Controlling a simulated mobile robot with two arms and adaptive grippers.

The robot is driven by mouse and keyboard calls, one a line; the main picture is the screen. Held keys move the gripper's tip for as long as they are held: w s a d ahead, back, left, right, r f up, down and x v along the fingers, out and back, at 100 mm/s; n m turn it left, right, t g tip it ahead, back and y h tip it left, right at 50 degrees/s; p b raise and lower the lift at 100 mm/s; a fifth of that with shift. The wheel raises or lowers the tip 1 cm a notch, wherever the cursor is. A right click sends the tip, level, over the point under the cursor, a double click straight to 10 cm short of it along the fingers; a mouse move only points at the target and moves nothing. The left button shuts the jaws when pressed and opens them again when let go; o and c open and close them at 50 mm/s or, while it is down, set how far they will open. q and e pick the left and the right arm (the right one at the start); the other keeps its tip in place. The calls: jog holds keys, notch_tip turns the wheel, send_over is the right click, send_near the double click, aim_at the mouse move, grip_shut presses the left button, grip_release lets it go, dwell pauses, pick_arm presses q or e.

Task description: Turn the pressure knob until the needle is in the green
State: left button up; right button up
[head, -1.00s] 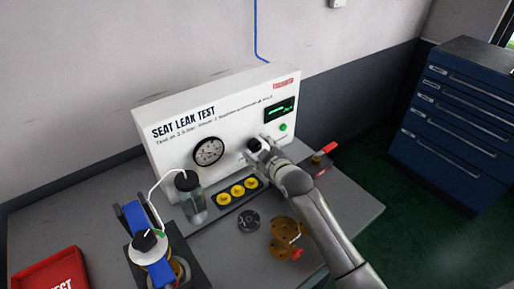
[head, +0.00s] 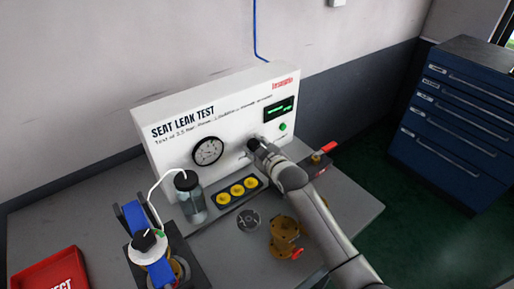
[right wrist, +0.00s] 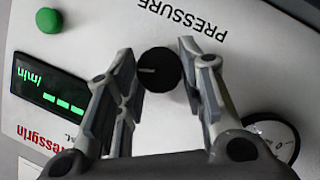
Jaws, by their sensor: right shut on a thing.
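In the head view my right gripper (head: 252,147) covers most of the knob. The round gauge (head: 208,151) is left of it, and part of its dial (right wrist: 277,135) shows behind a finger in the right wrist view. The needle and green zone are too small to read. My left gripper is out of view.
A digital display (head: 279,109) and green button (head: 283,127) are right of the knob. A clear bottle (head: 194,203), yellow parts (head: 237,191), a grey disc (head: 248,220) and a brass flange (head: 283,232) stand below. A red tray (head: 45,272) is at left.

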jog(key=shift+d+r+m+y+p, duration=0.15)
jog(key=shift+m+y+p, duration=0.15)
jog(key=shift+m+p, duration=0.35)
jog(key=shift+w+m+g, duration=0.1)
jog(key=shift+m+g, duration=0.3)
jog(key=shift+m, duration=0.05)
jog(key=shift+m+g+y, duration=0.3)
jog(key=shift+m+y, duration=0.2)
jog(key=shift+m+g+y+b, duration=0.3)
jog(key=shift+m+y+b, duration=0.15)
jog(key=shift+m, duration=0.25)
jog(key=o, duration=1)
jog(key=shift+o, duration=0.2)
